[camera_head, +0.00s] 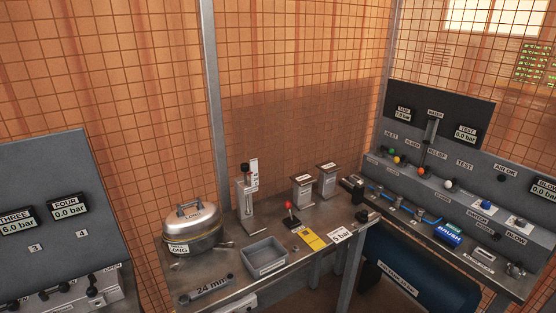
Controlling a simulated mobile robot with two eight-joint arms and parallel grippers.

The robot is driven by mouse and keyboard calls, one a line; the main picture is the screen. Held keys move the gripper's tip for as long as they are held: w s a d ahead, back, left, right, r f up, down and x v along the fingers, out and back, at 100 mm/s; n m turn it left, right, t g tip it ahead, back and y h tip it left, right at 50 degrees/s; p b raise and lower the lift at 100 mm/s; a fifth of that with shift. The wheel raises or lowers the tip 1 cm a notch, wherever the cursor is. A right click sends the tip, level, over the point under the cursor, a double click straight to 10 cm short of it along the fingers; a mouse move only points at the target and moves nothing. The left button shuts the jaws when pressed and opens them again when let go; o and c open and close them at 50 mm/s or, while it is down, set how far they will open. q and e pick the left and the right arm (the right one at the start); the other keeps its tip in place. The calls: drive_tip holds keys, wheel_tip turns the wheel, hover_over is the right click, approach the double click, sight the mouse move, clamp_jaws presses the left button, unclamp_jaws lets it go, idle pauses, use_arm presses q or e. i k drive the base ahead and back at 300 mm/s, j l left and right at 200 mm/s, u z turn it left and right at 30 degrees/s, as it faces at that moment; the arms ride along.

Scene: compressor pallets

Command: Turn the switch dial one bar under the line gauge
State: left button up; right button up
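A black gauge reading about 7.0 bar (403,115) is at the upper left of the right-hand panel; its small label is hard to read. A second gauge (466,134) labelled TEST reads 0.0 bar. A tag (478,208) that seems to read SWITCH is on the right bench, with a small white and blue fitting (486,220) near it. Neither gripper is in view.
The middle table holds a LONG-labelled pot (192,238), a grey bin (265,257), a red-knobbed lever (290,212) and a yellow card (312,239). A blue tank (420,282) is below. A grey gauge cabinet (50,165) stands left.

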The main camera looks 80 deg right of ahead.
sight(485, 204)
drive_tip(key=l+z, duration=0.1)
drive_tip(key=z, duration=0.25)
drive_tip(key=k+l+z, duration=0.1)
drive_tip(key=z, duration=0.3)
drive_tip(key=l+z, duration=0.15)
drive_tip(key=z, duration=0.2)
drive_tip(key=l+z, duration=0.35)
drive_tip(key=l, duration=0.15)
drive_tip(key=l+z, duration=0.3)
drive_tip(key=l, duration=0.3)
drive_tip(key=i+l+z, duration=0.1)
drive_tip(key=l+z, duration=0.15)
drive_tip(key=l, duration=1.35)
drive_tip(key=i+l, duration=0.15)
drive_tip(key=l, duration=0.8)
drive_tip(key=i, duration=0.05)
